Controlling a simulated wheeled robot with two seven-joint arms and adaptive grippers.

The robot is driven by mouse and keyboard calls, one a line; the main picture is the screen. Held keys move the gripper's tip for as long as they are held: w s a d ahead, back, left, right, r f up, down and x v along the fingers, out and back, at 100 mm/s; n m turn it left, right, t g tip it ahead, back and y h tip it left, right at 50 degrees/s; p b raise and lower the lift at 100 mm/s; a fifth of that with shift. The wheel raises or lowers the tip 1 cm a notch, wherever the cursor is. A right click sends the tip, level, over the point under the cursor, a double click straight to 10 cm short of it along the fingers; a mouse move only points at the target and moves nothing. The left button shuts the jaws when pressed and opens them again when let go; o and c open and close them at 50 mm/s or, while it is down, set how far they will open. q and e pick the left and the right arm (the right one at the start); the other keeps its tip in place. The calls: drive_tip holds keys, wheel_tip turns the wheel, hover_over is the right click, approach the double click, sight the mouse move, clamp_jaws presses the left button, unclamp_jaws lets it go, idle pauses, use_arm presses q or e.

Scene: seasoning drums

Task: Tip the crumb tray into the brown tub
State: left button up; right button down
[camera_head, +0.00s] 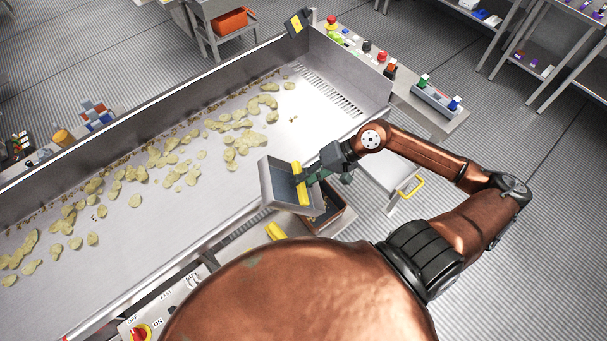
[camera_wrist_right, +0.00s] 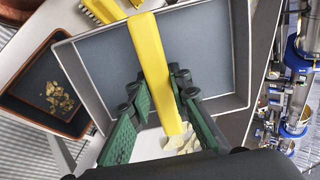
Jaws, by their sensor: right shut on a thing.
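The crumb tray (camera_head: 280,181) is a grey metal tray with a yellow handle (camera_head: 300,184). My right gripper (camera_head: 310,174) is shut on this handle and holds the tray tilted over the conveyor's near edge, next to the brown tub. In the wrist view the green fingers (camera_wrist_right: 157,92) straddle the yellow handle (camera_wrist_right: 152,65). The visible tray floor (camera_wrist_right: 100,70) looks bare there. The brown tub (camera_head: 340,221) is below and partly hidden by the tray. In the wrist view the tub (camera_wrist_right: 20,85) holds some crumbs (camera_wrist_right: 60,98). My left gripper is not in view.
The long steel conveyor trough (camera_head: 160,215) carries scattered chips (camera_head: 245,140). A second yellow handle (camera_head: 276,231) lies near the tub. A control panel with a red knob (camera_head: 141,331) is at the bottom left. A side table (camera_head: 425,100) holds small coloured items.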

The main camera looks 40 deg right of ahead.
sight(287, 190)
drive_tip(key=a+h+p, duration=0.1)
drive_tip(key=p, duration=0.2)
drive_tip(key=w+a+g+h+p, duration=0.1)
drive_tip(key=h+p, duration=0.1)
drive_tip(key=shift+w+a+p, duration=0.1)
drive_tip(key=shift+p, duration=0.3)
drive_tip(key=shift+w+a+f+g+h+p, duration=0.2)
drive_tip(key=shift+a+g+h+p, duration=0.25)
drive_tip(key=shift+p, duration=0.75)
drive_tip(key=shift+f+h, duration=0.25)
drive_tip(key=shift+h, duration=0.1)
drive_tip(key=shift+w+a+f+g+h, duration=0.1)
drive_tip(key=shift+a+f+g+h, duration=0.1)
drive_tip(key=shift+g+h, duration=0.3)
drive_tip(key=shift+a+h, duration=0.1)
drive_tip(key=shift+h, duration=0.3)
drive_tip(key=shift+w+a+g+h, duration=0.1)
drive_tip(key=shift+a+g+h, duration=0.2)
drive_tip(key=shift+h, duration=0.4)
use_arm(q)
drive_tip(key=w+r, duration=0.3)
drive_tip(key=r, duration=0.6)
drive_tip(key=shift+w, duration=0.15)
use_arm(e)
drive_tip(key=shift+d+h, duration=0.1)
drive_tip(key=shift+h, duration=0.2)
use_arm(q)
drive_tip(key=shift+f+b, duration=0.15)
drive_tip(key=shift+b, duration=0.2)
